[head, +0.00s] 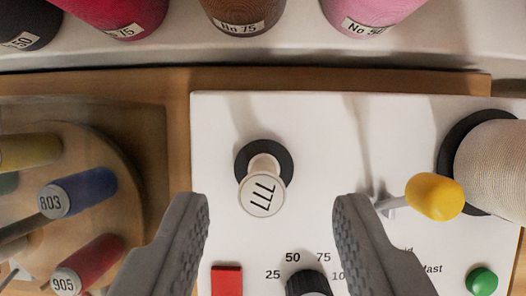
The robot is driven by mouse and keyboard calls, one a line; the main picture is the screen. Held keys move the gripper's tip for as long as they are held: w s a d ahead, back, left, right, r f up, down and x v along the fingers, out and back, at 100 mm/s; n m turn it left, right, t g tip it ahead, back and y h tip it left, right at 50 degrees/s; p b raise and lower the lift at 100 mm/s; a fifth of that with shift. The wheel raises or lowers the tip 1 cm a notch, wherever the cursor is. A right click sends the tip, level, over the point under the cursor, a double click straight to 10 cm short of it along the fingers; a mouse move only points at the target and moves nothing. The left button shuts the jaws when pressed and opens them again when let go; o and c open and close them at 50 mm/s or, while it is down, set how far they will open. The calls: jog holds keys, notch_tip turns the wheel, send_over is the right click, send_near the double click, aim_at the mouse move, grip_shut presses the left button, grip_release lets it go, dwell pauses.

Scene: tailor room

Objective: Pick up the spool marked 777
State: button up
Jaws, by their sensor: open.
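The spool marked 777 (262,198) is pale cream and stands upright on a black round base on a white machine panel (310,120). Its label faces me and reads turned on its side. My gripper (269,215) is open, with one dark grey finger on each side of the spool in the picture. Neither finger appears to touch it. How far the fingertips are above the panel I cannot tell.
A yellow-tipped lever (434,197) and a large thread cone (492,165) are on the right. A black dial (308,284), red switch (227,280) and green button (482,281) lie near the bottom. Spools 803 (80,192) and 905 (90,264) stand left. Large cones line the back.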

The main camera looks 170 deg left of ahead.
aim_at(263, 210)
jog(key=x, duration=0.5)
jog(key=shift+s+a, duration=0.15)
grip_shut()
